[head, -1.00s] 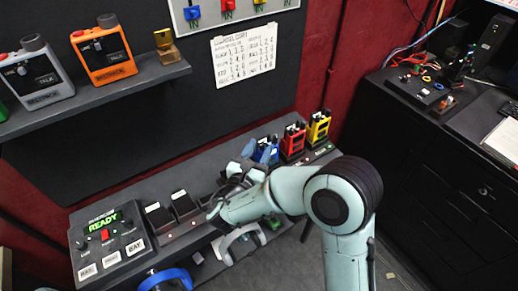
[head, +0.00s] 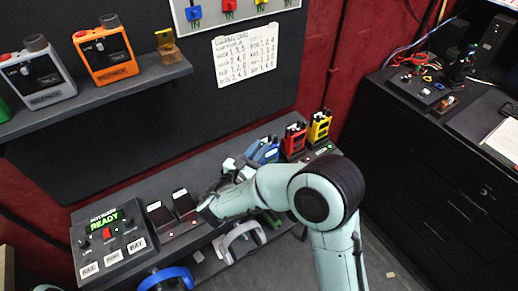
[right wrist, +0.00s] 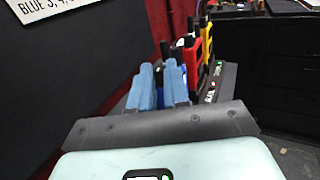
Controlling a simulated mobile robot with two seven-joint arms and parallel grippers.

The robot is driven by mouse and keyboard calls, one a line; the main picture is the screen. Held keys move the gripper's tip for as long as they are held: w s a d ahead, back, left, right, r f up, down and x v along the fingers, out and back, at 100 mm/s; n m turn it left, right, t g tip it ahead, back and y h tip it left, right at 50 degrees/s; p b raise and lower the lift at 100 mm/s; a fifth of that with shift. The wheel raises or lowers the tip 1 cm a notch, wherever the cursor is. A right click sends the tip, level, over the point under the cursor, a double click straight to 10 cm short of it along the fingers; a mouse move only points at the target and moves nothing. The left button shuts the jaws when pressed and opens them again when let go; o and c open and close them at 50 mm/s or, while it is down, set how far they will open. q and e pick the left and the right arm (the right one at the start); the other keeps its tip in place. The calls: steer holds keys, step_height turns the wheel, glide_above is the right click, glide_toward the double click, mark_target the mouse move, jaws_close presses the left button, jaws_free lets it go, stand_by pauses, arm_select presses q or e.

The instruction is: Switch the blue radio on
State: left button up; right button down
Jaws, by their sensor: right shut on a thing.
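The blue radio (head: 268,152) is at the bench's back, left of the red radio (head: 294,140) and the yellow radio (head: 319,126). My right gripper (head: 250,157) reaches it from the front left and is shut on it. In the right wrist view, the blue radio (right wrist: 158,88) shows as a darker blue strip between my two light-blue fingers. The red radio (right wrist: 191,65) and yellow radio (right wrist: 206,42) stand beyond. The blue radio's knob and lower part are hidden, so I cannot tell whether it is on or touches its base. My left gripper is out of view.
A control box (head: 108,238) with a green READY display and empty black chargers (head: 160,215) sit on the bench. An orange radio (head: 105,50) and a grey one stand on the shelf (head: 110,90). A handwritten card (head: 246,55) hangs above. Headsets hang at the front edge.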

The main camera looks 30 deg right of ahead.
steer(key=c, duration=1.1)
jaws_free()
steer(key=b+v, duration=0.1)
steer(key=v, duration=1.2)
steer(key=shift+a+b, duration=0.15)
steer(key=shift+b, duration=0.15)
steer(key=shift+s, duration=0.15)
